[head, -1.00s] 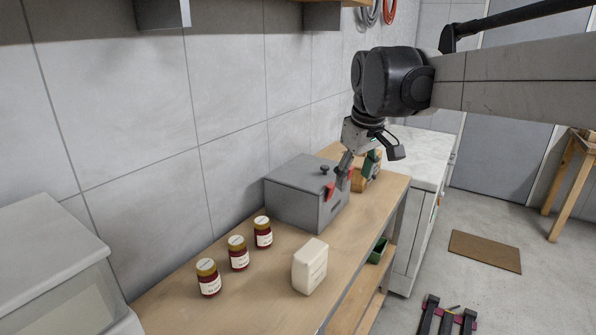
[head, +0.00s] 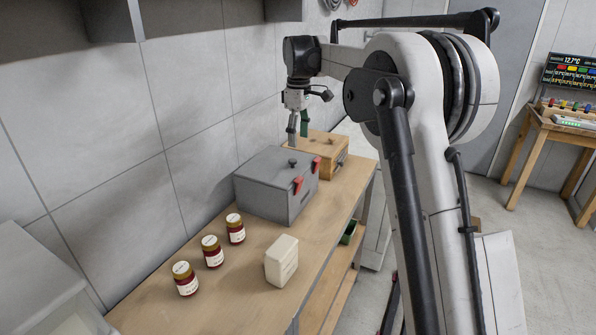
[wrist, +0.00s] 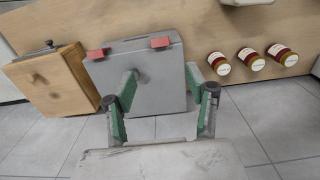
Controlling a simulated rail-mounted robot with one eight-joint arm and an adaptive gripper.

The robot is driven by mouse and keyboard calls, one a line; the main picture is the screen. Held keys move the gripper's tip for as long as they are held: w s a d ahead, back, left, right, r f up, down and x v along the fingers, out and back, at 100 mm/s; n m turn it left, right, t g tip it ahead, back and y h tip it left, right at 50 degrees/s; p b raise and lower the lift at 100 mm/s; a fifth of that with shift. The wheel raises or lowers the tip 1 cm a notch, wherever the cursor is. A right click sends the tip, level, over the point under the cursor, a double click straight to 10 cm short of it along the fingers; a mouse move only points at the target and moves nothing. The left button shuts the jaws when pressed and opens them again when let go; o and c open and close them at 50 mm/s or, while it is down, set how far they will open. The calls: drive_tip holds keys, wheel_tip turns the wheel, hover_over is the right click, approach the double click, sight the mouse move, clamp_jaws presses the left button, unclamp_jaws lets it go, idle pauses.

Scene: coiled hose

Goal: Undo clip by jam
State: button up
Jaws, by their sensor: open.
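A grey lidded box (head: 262,197) sits on the wooden bench with its lid down. Two red clips are on its front edge. The clip nearer the jam jars (head: 298,186) is also in the wrist view (wrist: 160,42); the other clip (head: 316,164) is farther along, also in the wrist view (wrist: 98,54). I cannot tell whether either is latched. Three jam jars (head: 211,252) with yellow lids stand beside the box. My gripper (head: 297,140) is open and empty near the box's far end, apart from both clips. In the wrist view its fingers (wrist: 160,76) appear over the box.
A wooden box (head: 322,155) stands beyond the grey box. A cream container (head: 281,262) stands on the bench (head: 235,300) near the front edge. The tiled wall (head: 130,150) rises close behind. My arm hides part of the room at right.

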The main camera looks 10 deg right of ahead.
sight(299, 179)
wheel_tip(299, 179, down, 14)
drive_tip(key=shift+r+p, duration=0.1)
drive_tip(key=shift+p, duration=0.55)
drive_tip(key=c, duration=1.1)
drive_tip(key=shift+d, duration=0.1)
